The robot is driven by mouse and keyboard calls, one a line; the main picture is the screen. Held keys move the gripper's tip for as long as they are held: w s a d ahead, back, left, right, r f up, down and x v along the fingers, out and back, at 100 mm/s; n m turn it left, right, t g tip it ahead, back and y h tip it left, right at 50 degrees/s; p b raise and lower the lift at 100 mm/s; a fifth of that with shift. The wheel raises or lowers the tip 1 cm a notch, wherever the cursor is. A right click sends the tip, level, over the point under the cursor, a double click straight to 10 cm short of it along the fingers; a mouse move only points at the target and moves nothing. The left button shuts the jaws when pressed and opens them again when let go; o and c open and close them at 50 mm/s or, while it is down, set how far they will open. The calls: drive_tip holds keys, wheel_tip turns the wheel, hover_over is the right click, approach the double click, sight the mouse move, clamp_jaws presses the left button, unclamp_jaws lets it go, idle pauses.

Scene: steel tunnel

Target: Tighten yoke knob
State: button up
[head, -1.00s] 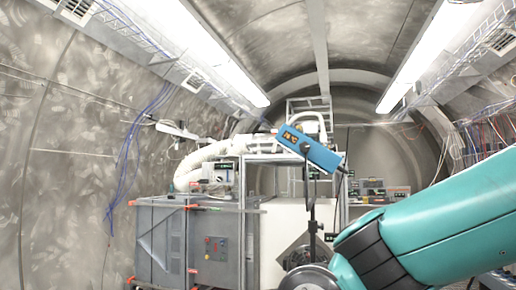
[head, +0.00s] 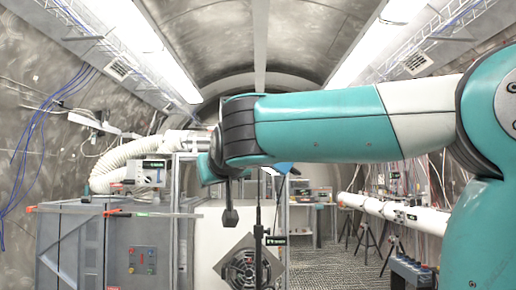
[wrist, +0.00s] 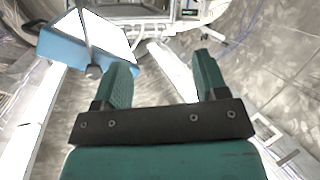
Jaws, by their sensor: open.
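The blue box-shaped lamp head (wrist: 75,55) is at the upper left of the wrist view, with a pale panel on its face. A small dark knob (wrist: 93,72) sits at its lower edge, just left of my gripper's left finger. My gripper (wrist: 160,75) is open, with nothing between its two teal fingers. The knob is outside the gap between them. In the head view only a small blue part of the lamp (head: 284,167) shows below my arm, and the knob is hidden. The lamp's thin dark stand (head: 258,215) rises in front of a fan.
A grey cabinet (head: 75,235) and metal frame stand left of the lamp stand. A white box with a round fan (head: 245,268) is behind the stand. A white pipe on tripods (head: 400,212) runs along the right. Open grated floor (head: 335,262) lies between.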

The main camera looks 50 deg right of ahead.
drive_tip(key=s+d+r+m+g+h, duration=0.1)
drive_tip(key=s+d+r+m+h, duration=0.35)
drive_tip(key=d+r+h, duration=0.35)
drive_tip(key=w+d+p, duration=0.2)
drive_tip(key=w+d, duration=0.1)
drive_tip(key=d, duration=0.1)
drive_tip(key=w+d+y+p, duration=0.1)
drive_tip(key=w+d+p, duration=0.2)
drive_tip(key=w+d, duration=0.1)
drive_tip(key=w+d+r+y+p, duration=0.1)
drive_tip(key=w+d+p, duration=0.2)
drive_tip(key=d, duration=0.1)
drive_tip(key=shift+w+d, duration=0.2)
drive_tip(key=shift+w, duration=0.1)
drive_tip(key=shift+f, duration=0.1)
drive_tip(key=c, duration=0.9)
